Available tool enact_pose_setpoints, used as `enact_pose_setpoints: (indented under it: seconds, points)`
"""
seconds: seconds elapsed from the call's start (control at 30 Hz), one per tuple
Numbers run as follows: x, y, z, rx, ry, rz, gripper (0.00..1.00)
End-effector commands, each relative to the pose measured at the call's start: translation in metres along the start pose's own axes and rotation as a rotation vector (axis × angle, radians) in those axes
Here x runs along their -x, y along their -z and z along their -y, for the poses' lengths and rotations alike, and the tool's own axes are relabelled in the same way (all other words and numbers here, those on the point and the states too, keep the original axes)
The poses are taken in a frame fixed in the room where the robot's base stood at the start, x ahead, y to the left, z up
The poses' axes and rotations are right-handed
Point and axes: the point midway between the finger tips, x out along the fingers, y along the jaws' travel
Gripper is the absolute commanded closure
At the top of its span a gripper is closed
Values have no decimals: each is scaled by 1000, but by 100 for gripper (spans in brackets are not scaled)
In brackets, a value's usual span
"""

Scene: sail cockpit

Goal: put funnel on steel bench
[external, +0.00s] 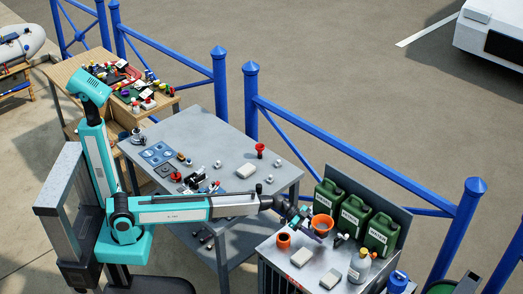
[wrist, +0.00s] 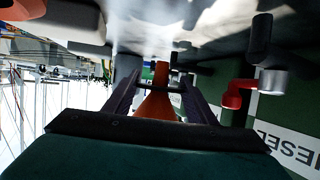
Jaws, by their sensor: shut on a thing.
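My gripper (external: 308,221) is at the right cabinet, shut on the orange funnel (external: 322,224). In the wrist view the funnel (wrist: 157,104) sits between the two dark fingers of my gripper (wrist: 158,88). The funnel is in front of the green cans and over the cabinet top; I cannot tell whether it touches anything below. The grey steel bench (external: 226,146) stands left of the cabinet, behind my arm. Its right part has clear patches among small items.
The grey-topped cabinet (external: 314,276) holds green jerrycans (external: 381,233), an orange cup-like part (external: 283,241), pale blocks and a bottle (external: 359,266). Blue railing (external: 330,154) runs behind.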

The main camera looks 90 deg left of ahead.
Motion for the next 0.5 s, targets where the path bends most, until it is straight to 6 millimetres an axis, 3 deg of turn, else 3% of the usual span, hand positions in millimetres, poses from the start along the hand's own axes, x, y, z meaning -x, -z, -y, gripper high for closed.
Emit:
enact_pose_setpoints:
  seconds: [0.23,0.5]
  points:
    - [-2,-4,0,2,-1,0,76]
    - [-11,-27,0,3,-1,1,76]
